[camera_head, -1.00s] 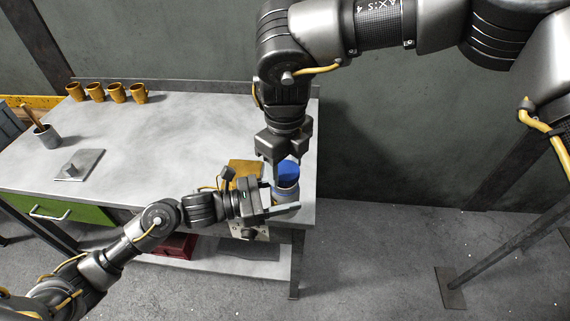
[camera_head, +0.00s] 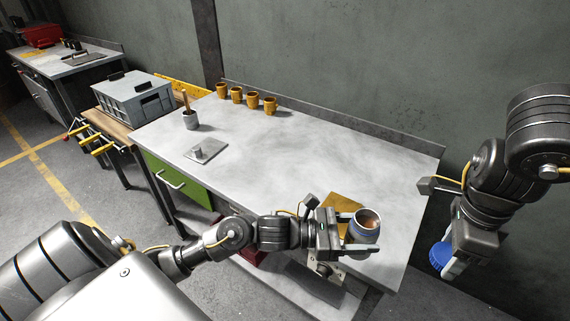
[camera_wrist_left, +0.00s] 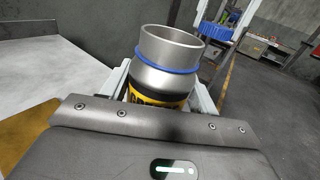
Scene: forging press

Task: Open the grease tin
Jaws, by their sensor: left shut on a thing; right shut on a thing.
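The grease tin (camera_head: 364,228) is a grey metal can with a blue ring below its open rim and brown contents visible from the head. My left gripper (camera_head: 346,232) is shut around its body, near the right front part of the table. In the left wrist view the tin (camera_wrist_left: 168,65) stands between the fingers, showing a yellow and black label. My right gripper (camera_head: 449,262) is shut on the blue lid (camera_head: 440,255), off the table's right edge and apart from the tin. The blue lid also shows in the left wrist view (camera_wrist_left: 214,36).
A yellow-brown mat (camera_head: 340,207) lies beside the tin on the grey table (camera_head: 290,160). Several mugs (camera_head: 253,99) line the back edge. A cup with a brush (camera_head: 190,118) and a plate with a knob (camera_head: 206,150) are at the left. The table's middle is clear.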

